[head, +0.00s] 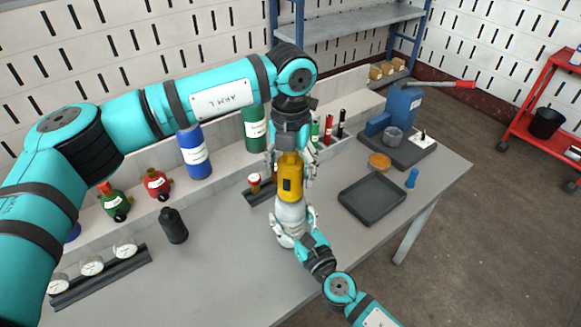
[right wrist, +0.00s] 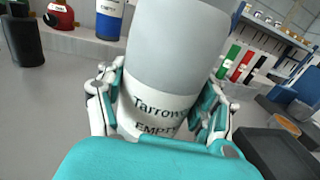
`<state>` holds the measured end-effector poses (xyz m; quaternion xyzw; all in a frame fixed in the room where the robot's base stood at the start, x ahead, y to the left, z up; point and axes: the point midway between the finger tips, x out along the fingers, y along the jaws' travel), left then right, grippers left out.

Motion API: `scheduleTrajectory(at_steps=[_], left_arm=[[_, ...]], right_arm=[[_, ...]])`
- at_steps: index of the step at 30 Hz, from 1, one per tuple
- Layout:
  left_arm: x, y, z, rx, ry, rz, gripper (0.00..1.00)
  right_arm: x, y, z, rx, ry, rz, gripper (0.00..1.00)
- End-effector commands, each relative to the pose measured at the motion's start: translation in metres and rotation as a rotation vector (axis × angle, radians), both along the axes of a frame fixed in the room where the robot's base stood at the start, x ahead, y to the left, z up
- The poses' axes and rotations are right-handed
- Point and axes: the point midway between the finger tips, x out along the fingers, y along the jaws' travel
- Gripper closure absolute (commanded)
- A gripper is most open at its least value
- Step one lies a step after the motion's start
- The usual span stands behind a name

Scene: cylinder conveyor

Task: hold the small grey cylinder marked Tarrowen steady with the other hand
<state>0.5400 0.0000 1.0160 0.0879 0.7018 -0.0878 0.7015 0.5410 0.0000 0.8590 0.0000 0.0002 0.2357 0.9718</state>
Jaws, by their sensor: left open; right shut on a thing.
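The small grey cylinder (head: 290,212) stands upright over the table in the head view. In the right wrist view the cylinder (right wrist: 172,55) fills the middle, its white label reading "Tarrow…" and "EMPTY". My right gripper (head: 291,236) is shut around its lower part; its fingers (right wrist: 163,105) show on both sides of the label. A yellow piece (head: 291,178) with a dark panel is at the cylinder's top. My left gripper (head: 291,165) points down from above, its open fingers on either side of the yellow piece. I cannot tell whether they touch it.
A black cylinder (head: 173,226) stands to the left, near a rack of gauges (head: 92,267). Blue (head: 194,155) and green (head: 255,130) cylinders stand behind. A dark empty tray (head: 371,198) and a blue press (head: 403,105) are to the right. The front table area is clear.

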Motion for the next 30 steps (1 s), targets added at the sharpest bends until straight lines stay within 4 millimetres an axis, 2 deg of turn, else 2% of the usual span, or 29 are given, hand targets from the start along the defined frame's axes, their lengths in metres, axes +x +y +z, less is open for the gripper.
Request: scheduleTrajectory(at_steps=[11, 21, 30], left_arm=[[0.0000, 0.0001, 0.0001, 0.000, 0.000, -0.059, 0.33], [0.0000, 0.0001, 0.0003, 0.000, 0.000, -0.515, 0.33], [0.0000, 0.0001, 0.0002, 0.000, 0.000, -0.558, 0.33]], right_arm=[[-0.0001, 0.0000, -0.0003, 0.000, 0.001, 0.000, 0.71], [-0.0001, 0.0000, -0.0003, 0.000, 0.001, 0.000, 0.71], [-0.0001, 0.0000, -0.0003, 0.000, 0.001, 0.000, 0.71]])
